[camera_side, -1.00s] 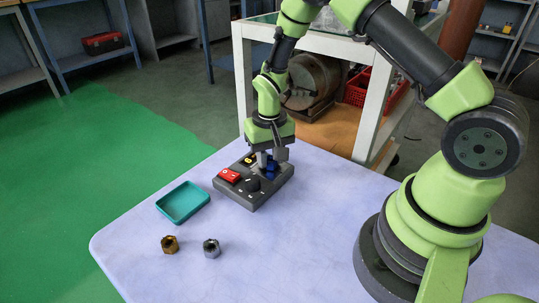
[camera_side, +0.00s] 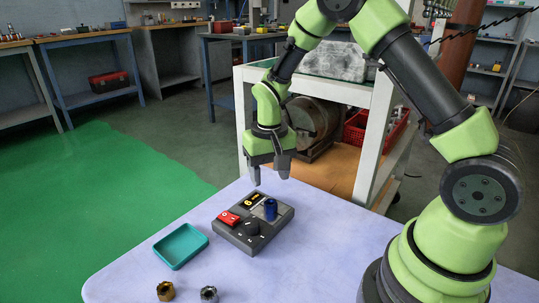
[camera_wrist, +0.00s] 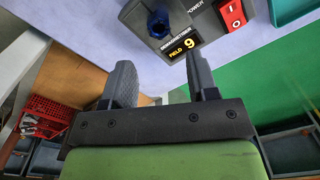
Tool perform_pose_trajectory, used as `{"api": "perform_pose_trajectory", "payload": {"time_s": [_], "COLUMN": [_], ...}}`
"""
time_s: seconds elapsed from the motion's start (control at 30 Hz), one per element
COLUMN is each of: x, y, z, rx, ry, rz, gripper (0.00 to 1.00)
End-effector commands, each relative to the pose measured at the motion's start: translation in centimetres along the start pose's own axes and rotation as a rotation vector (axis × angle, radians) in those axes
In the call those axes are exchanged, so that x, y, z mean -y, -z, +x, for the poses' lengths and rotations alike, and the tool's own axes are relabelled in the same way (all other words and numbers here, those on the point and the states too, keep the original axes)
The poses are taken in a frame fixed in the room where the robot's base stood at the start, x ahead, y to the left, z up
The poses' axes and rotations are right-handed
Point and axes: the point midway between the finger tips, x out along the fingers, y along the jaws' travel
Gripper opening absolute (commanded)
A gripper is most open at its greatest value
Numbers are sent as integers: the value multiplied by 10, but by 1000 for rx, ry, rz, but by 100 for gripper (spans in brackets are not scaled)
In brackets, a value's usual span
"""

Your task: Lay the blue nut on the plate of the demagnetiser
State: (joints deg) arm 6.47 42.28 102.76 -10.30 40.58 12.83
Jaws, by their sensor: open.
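The blue nut (camera_side: 270,209) rests on the dark box of the demagnetiser (camera_side: 244,238), at its back right next to the display. In the wrist view the blue nut (camera_wrist: 159,24) sits near the top, on the demagnetiser (camera_wrist: 183,12) beside its "FIELD 9" display. My gripper (camera_side: 270,177) is open and empty, raised above and behind the demagnetiser, apart from the nut. In the wrist view my gripper (camera_wrist: 163,82) shows its two fingers spread with nothing between them.
A teal tray (camera_side: 181,246) lies left of the demagnetiser. The demagnetiser has a red switch (camera_side: 228,218) and a black knob (camera_side: 251,228). The table is clear to the right.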

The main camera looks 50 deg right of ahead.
Motion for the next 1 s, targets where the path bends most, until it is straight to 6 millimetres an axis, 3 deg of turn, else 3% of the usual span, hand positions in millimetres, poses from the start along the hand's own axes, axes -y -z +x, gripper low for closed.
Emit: {"api": "perform_pose_trajectory", "payload": {"time_s": [0.1, 0.37, 0.53, 0.8, 1.0], "x": [0, 0, 2, -8, -23], "y": [0, -1, -18, -90, -149], "z": [-25, -54, -95, -178, -203], "rx": [-5, -8, -75, -264, -396], "ry": [2, 5, 57, 216, 334], "rz": [0, -2, -18, -77, -123], "gripper": [54, 54, 54, 54, 54]}}
